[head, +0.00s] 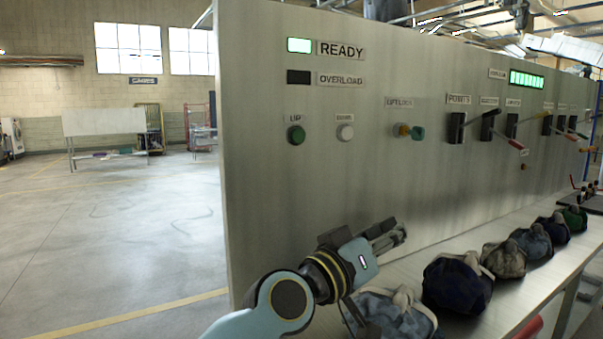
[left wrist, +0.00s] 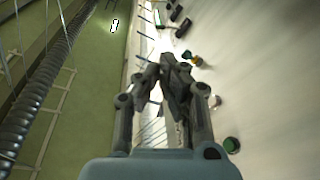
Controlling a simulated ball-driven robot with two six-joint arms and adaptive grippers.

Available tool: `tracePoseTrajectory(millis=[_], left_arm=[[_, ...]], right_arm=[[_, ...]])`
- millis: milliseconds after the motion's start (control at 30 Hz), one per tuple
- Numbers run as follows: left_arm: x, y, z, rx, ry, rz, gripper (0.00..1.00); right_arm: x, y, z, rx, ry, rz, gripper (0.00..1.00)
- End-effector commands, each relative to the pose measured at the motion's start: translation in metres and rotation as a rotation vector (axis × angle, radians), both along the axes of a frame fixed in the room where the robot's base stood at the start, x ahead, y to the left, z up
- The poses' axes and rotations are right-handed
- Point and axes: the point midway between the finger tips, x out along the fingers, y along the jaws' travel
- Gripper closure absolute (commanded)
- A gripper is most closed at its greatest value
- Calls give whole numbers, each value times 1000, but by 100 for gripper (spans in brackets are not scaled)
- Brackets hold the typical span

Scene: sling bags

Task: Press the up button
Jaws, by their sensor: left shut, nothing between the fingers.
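The up button (head: 296,135) is a round green button under an "UP" label, on the upright metal panel (head: 300,205) in the head view. A white button (head: 345,132) sits to its right. My left gripper (head: 398,234) is shut and empty, below and to the right of both buttons and apart from them, pointing right. In the left wrist view the shut fingers (left wrist: 173,68) show in the middle, with the green up button (left wrist: 231,145) at the lower right and the white button (left wrist: 217,102) above it. My right gripper is in neither view.
A "READY" lamp (head: 299,45) is lit green; the "OVERLOAD" lamp (head: 299,77) is dark. An orange-and-green switch (head: 416,132) and several levers (head: 456,127) stick out to the right. Sling bags (head: 458,282) line the shelf (head: 520,290) below. The panel around the buttons is clear.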

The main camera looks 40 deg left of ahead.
Motion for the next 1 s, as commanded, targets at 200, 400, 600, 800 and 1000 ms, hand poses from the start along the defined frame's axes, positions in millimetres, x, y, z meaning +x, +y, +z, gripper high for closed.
tracePoseTrajectory(millis=[200, 400, 600, 800, 1000], left_arm=[[40, 53, 84, -304, -266, 225, 100], [58, 111, 119, -579, -395, 473, 100], [62, 137, 121, -708, -415, 601, 100], [62, 140, 119, -725, -415, 618, 100], [62, 140, 119, -723, -415, 617, 100]], right_arm=[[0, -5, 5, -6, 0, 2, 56], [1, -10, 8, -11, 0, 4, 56], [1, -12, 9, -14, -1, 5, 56], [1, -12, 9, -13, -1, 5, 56], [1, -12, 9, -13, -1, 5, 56]])
